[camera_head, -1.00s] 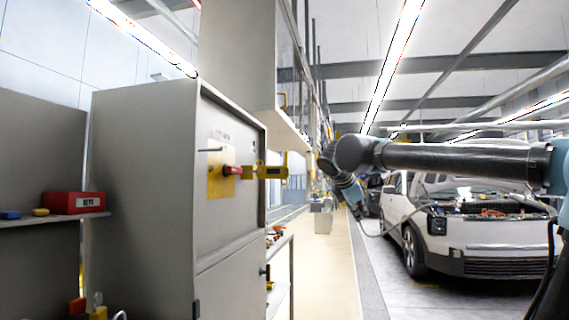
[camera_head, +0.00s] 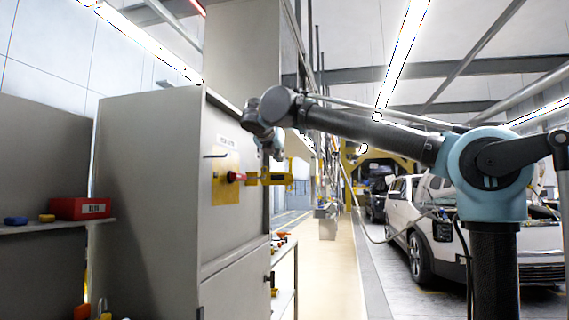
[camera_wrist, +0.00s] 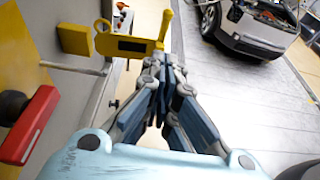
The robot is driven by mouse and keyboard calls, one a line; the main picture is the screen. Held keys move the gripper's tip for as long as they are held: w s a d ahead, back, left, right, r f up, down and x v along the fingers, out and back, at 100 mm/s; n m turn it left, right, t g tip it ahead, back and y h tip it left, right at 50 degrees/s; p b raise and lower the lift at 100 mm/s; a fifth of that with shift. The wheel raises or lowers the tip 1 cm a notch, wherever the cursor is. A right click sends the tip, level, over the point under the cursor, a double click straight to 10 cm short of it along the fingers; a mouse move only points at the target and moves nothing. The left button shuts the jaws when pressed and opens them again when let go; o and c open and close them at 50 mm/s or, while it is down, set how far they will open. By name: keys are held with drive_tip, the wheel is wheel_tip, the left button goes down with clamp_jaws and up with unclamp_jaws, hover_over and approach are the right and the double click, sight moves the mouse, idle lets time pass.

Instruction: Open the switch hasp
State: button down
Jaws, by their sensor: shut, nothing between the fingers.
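The yellow switch hasp (camera_head: 274,179) sticks out to the right from the front of the grey cabinet, beside the red switch handle (camera_head: 236,177) on its yellow plate (camera_head: 222,190). In the wrist view the hasp (camera_wrist: 124,45) shows as a yellow piece with an upright tab, near a metal rod; the red handle (camera_wrist: 28,125) is at the left. In the head view my gripper (camera_head: 277,154) hangs just above the hasp. Whether they touch cannot be told.
The grey cabinet (camera_head: 150,200) stands close on the left. A shelf with a red box (camera_head: 82,208) is left of it, and a low bench (camera_head: 284,260) is right. A white car (camera_head: 415,225) stands at the right, with an open aisle between.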

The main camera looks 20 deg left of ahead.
sight(290, 168)
drive_tip(key=x, duration=1.2)
drive_tip(key=shift+d+r, duration=0.1)
drive_tip(key=shift+r, duration=0.3)
drive_tip(key=shift+w, duration=0.55)
